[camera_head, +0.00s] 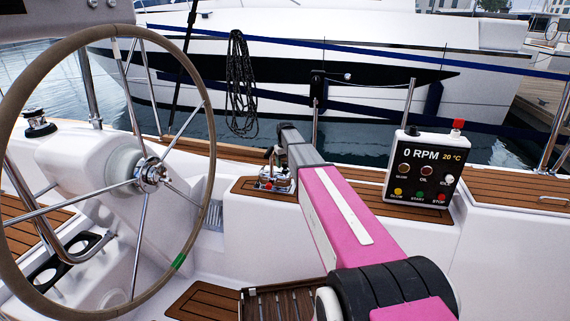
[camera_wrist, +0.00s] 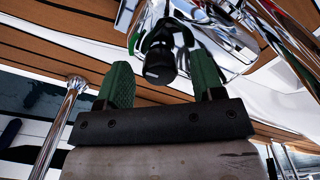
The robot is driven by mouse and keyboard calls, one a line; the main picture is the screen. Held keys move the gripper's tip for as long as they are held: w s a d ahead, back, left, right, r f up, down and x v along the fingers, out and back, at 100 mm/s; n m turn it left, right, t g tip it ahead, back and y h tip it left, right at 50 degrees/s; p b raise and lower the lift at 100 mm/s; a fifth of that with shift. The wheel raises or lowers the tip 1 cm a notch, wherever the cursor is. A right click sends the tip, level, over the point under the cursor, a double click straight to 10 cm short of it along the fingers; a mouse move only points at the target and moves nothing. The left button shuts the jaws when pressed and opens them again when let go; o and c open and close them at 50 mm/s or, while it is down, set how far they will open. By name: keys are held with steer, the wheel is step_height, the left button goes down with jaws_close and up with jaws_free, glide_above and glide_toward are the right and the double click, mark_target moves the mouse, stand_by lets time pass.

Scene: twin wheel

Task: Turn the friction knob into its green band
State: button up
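In the wrist view, a small black knob (camera_wrist: 160,64) on a chrome fitting (camera_wrist: 215,35) lies between the two green fingertips of my gripper (camera_wrist: 162,72). I take it for the friction knob. In the head view, the chrome fitting (camera_head: 270,184) sits on a small wood-topped ledge beneath the end of my arm, too small there to show the knob clearly.
The large steering wheel (camera_head: 150,174) stands to the left, with a green mark on its lower right rim. An engine panel (camera_head: 422,167) reading 0 RPM stands to the right. A chrome post (camera_wrist: 60,125) rises left of my gripper in the wrist view.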

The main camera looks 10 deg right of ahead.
mark_target(285, 163)
step_height(285, 163, up, 11)
stand_by(0.8)
steer(key=shift+f, duration=0.1)
